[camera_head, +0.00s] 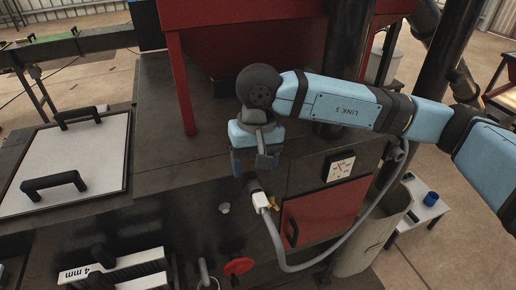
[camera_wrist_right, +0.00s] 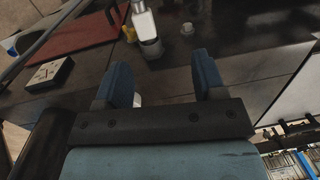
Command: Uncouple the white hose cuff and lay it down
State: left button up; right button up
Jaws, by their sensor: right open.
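The white hose cuff (camera_head: 260,201) sits at the end of a grey hose (camera_head: 330,250), against a dark fitting (camera_head: 252,186) on the machine's dark top. The cuff (camera_wrist_right: 147,30) also shows in the right wrist view, ahead of the fingers. A small yellow part (camera_head: 274,204) is beside the cuff. My right gripper (camera_head: 253,168) is open above and behind the cuff, apart from it. In the wrist view its two blue fingers (camera_wrist_right: 163,78) are spread with no object held. My left gripper is not in view.
A red panel (camera_head: 320,215) with a dark handle and a square gauge (camera_head: 339,167) are right of the cuff. A small pale knob (camera_head: 224,208) and a red handwheel (camera_head: 239,266) are near it. A pale lid (camera_head: 75,160) with two black handles lies left. The dark top between is mostly clear.

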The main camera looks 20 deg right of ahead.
aim_at(264, 208)
jog(key=shift+t+h, duration=0.3)
jog(key=shift+h, duration=0.2)
jog(key=f+p, duration=0.1)
jog(key=f, duration=0.3)
jog(key=d+f, duration=0.1)
jog(key=f, duration=0.3)
jog(key=w+f+p, duration=0.1)
jog(key=f, duration=0.3)
jog(key=shift+w+d+f+p, duration=0.1)
jog(key=shift+d+f+p, duration=0.2)
jog(key=shift+f+p, duration=0.1)
jog(key=shift+c, duration=0.2)
jog(key=c, duration=1.1)
jog(key=shift+o, duration=0.2)
jog(key=shift+s, duration=0.25)
jog(key=shift+s, duration=1.15)
jog(key=shift+s, duration=0.15)
jog(key=shift+s+b, duration=0.1)
jog(key=shift+b, duration=0.2)
